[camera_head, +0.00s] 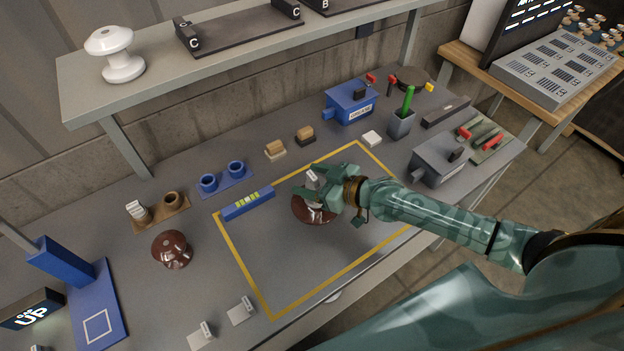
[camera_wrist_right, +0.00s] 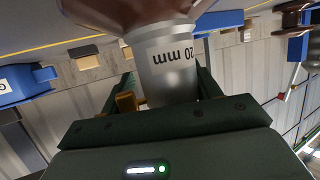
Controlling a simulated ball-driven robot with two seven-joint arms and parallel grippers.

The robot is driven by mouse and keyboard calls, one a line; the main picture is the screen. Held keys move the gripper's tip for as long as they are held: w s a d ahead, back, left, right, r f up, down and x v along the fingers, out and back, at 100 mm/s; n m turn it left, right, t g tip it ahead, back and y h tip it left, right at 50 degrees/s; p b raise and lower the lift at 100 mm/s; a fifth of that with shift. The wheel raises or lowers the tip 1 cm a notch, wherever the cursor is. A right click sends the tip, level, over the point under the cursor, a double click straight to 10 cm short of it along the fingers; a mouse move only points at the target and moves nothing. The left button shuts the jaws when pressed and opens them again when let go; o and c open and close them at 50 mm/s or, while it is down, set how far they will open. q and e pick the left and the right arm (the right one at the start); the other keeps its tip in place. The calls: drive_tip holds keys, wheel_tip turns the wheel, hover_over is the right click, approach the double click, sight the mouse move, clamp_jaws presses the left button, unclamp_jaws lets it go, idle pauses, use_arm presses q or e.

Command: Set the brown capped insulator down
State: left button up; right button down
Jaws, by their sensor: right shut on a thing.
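My right gripper (camera_head: 318,184) is shut on the metal cap of a brown insulator (camera_head: 312,212). The insulator is over the yellow-outlined area (camera_head: 245,267) of the grey table, near its back edge; I cannot tell if it touches the table. In the right wrist view the silver cap (camera_wrist_right: 166,66), marked "20 mm", is between the two fingers, with the brown body (camera_wrist_right: 140,12) beyond it. A second brown insulator (camera_head: 172,250) stands on the table left of the outline. My left gripper is not in view.
A blue level-like bar (camera_head: 247,204) lies along the outline's left back side. Blue cups (camera_head: 222,178), small brushes or blocks (camera_head: 275,150) and a blue box (camera_head: 349,103) stand behind. A white insulator (camera_head: 115,55) is on the shelf. The outlined area's front is clear.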

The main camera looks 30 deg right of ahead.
drive_tip(key=shift+w, duration=0.1)
drive_tip(key=shift+c, duration=1.8)
unclamp_jaws()
drive_tip(key=shift+f, duration=0.15)
drive_tip(key=shift+s+d+r, duration=0.15)
drive_tip(key=shift+s+r, duration=0.1)
drive_tip(key=p+v, duration=0.2)
drive_tip(key=v, duration=0.9)
drive_tip(key=shift+s, duration=0.3)
drive_tip(key=shift+d, duration=0.1)
